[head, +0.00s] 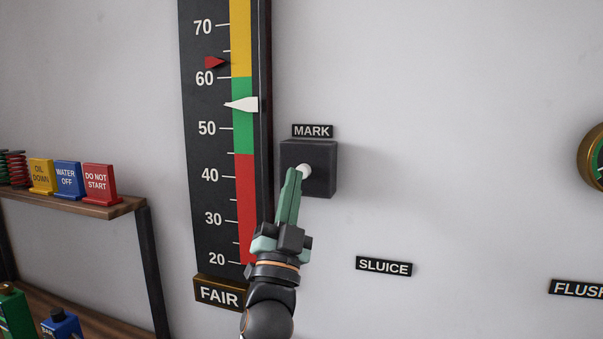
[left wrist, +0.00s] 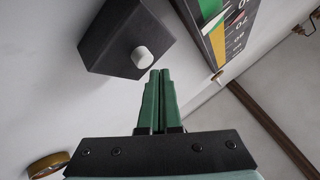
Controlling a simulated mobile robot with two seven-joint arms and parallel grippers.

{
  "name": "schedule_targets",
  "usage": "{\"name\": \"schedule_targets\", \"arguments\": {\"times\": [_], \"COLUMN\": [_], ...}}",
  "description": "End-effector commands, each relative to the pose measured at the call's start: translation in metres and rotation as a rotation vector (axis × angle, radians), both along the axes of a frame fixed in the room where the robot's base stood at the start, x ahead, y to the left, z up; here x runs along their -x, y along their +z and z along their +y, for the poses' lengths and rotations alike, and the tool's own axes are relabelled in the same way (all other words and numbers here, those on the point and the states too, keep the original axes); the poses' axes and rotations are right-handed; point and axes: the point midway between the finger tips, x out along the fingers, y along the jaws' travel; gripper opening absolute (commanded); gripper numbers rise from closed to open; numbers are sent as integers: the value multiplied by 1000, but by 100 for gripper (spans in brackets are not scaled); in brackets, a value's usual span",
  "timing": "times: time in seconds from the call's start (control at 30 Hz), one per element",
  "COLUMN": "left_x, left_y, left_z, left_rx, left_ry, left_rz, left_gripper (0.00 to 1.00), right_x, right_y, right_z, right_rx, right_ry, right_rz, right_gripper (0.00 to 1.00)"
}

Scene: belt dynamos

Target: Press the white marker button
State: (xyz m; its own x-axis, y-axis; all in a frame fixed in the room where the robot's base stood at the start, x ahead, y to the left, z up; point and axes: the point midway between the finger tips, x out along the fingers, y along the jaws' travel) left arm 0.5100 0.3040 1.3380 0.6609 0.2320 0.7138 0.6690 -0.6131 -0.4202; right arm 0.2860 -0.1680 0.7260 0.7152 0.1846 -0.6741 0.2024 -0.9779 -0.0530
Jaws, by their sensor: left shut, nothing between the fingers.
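The white marker button (head: 304,171) sticks out from a dark box (head: 321,168) on the wall, under a MARK label (head: 312,131). My left gripper (head: 294,172) is shut and empty. In the head view its fingertips overlap the left edge of the button. In the left wrist view the button (left wrist: 143,58) stands just beyond and left of the closed fingertips (left wrist: 160,73), with a small gap showing. The button looks raised from the box. My right gripper is not in view.
A tall gauge (head: 212,130) with a white pointer (head: 242,104) and a red pointer (head: 214,62) stands left of the box. A shelf (head: 110,209) with coloured signs is at the left. SLUICE (head: 384,266) and FLUSH (head: 578,289) labels are at the right. The wall between is clear.

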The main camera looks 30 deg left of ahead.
Motion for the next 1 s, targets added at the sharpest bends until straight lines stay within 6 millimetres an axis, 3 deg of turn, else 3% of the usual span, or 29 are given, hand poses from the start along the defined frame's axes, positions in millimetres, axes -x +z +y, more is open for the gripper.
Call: {"name": "schedule_targets", "arguments": {"times": [1.0], "left_x": [-8], "left_y": [0], "left_z": [2], "left_rx": [0], "left_ry": [0], "left_rz": [0], "left_gripper": [0], "right_x": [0], "right_y": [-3], "right_z": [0], "right_rx": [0], "right_ry": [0], "right_rz": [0], "right_gripper": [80]}}
